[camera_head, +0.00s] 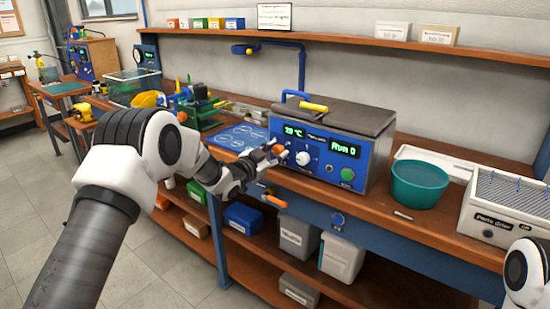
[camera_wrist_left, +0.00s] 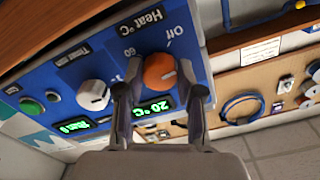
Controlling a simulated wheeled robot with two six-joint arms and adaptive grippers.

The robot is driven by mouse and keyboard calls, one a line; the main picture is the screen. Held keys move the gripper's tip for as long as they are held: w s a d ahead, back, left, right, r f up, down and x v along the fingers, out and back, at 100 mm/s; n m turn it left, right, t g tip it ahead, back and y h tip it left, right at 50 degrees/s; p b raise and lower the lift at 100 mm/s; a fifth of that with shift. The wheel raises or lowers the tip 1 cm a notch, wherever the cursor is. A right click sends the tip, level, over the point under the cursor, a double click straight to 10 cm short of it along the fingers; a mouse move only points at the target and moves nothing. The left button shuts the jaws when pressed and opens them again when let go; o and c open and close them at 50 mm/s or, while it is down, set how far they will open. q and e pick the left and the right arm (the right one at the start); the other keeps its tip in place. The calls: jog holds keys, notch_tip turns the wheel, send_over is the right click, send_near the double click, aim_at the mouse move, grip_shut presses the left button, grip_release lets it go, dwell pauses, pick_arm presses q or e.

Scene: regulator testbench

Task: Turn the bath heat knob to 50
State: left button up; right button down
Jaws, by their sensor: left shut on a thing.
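The blue bath unit (camera_head: 318,178) stands on the bench, with a lit display that appears to read 20 °C (camera_head: 293,131) on its front. The orange heat knob (camera_head: 278,150) is at the left of the panel. In the left wrist view the orange knob (camera_wrist_left: 160,71) lies between the fingers, under the label Heat °C, with the marks Off and 60 near it. My left gripper (camera_head: 273,154) is shut on this knob; the wrist view shows the gripper (camera_wrist_left: 160,85) with one finger on each side. The knob's pointer cannot be made out. My right gripper is out of view.
A white knob (camera_head: 303,158) and a green button (camera_head: 347,174) sit to the right on the same panel, beside a Run 0 display (camera_head: 344,148). A teal bowl (camera_head: 419,184) and a white parts box (camera_head: 505,212) stand farther right. A blue mat (camera_head: 238,137) lies left of the unit.

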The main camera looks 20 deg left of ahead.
pick_arm(q)
jog(key=m+b, duration=0.1)
jog(key=m, duration=0.1)
jog(key=m+b, duration=0.1)
jog(key=shift+f+m+b, duration=0.25)
jog(key=shift+m+b, duration=0.05)
jog(key=shift+m, duration=0.1)
jog(key=m+b, duration=0.3)
jog(key=shift+m, duration=0.3)
jog(key=m+b, duration=0.8)
jog(key=shift+f, duration=0.15)
jog(key=m+b, duration=0.9)
jog(key=b, duration=0.1)
jog(key=shift+b, duration=0.35)
jog(key=m+b, duration=0.2)
jog(key=m, duration=0.1)
jog(key=shift+r, duration=0.2)
jog(key=shift+r+m+b, duration=0.15)
jog(key=shift+m+b, duration=0.45)
